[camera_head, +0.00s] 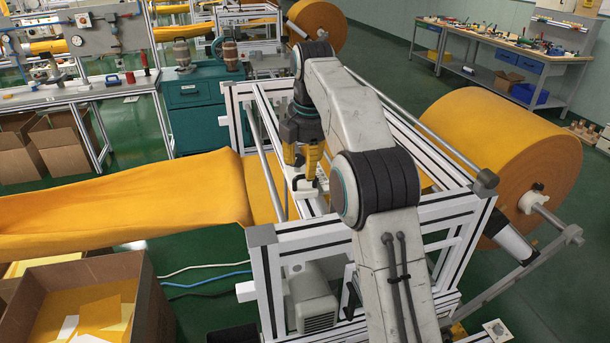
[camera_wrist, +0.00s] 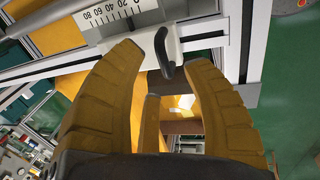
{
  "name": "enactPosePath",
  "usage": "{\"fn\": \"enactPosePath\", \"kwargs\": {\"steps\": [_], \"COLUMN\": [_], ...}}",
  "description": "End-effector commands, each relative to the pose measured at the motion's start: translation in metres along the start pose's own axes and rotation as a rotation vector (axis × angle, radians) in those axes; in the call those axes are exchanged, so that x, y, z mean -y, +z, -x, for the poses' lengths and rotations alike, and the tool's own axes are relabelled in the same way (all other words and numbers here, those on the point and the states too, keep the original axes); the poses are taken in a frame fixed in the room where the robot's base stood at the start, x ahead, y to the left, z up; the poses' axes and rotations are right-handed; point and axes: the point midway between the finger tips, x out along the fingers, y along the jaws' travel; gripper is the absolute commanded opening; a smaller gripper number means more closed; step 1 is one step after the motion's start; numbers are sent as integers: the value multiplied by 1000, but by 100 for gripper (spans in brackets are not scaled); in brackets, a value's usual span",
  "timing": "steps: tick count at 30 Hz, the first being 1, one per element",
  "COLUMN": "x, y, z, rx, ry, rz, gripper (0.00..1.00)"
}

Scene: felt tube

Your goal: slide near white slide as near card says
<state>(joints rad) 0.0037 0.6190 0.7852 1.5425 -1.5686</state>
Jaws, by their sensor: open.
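The white slide (camera_wrist: 140,38) sits on a pale rail in the wrist view, with a black handle (camera_wrist: 163,52) standing out from it. A scale plate (camera_wrist: 108,14) with printed numbers lies beside it; numbers including 80, 60, 40 and 20 show. My gripper (camera_wrist: 162,68) is open, its yellow fingers on either side of the handle, with gaps showing. In the head view my gripper (camera_head: 303,168) hangs over the white slide (camera_head: 302,187) at the frame's near end. A small white card (camera_head: 497,328) shows at the bottom right; its marking is too small to read.
The white machine frame (camera_head: 300,231) surrounds the slide area. A large orange felt roll (camera_head: 505,150) stands to the right, and an orange felt tube (camera_head: 130,205) runs left. A cardboard box (camera_head: 155,300) stands at the front left.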

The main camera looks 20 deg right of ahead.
Motion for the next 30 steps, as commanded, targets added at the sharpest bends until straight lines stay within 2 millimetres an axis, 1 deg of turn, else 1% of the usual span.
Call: {"fn": "enactPosePath", "kwargs": {"steps": [1, 7, 12, 20, 21, 30], "x": [1, 0, 0, 0, 0, 0], "y": [0, 0, 0, 0, 0, 0], "z": [-8, -24, -28, -29, -29, -28], "rx": [0, 0, 0, 0, 0, 0], "ry": [0, 0, 2, 1, 1, 2], "rz": [0, -1, -1, -1, -1, -1], "gripper": [45, 45, 45, 45, 46, 19]}}
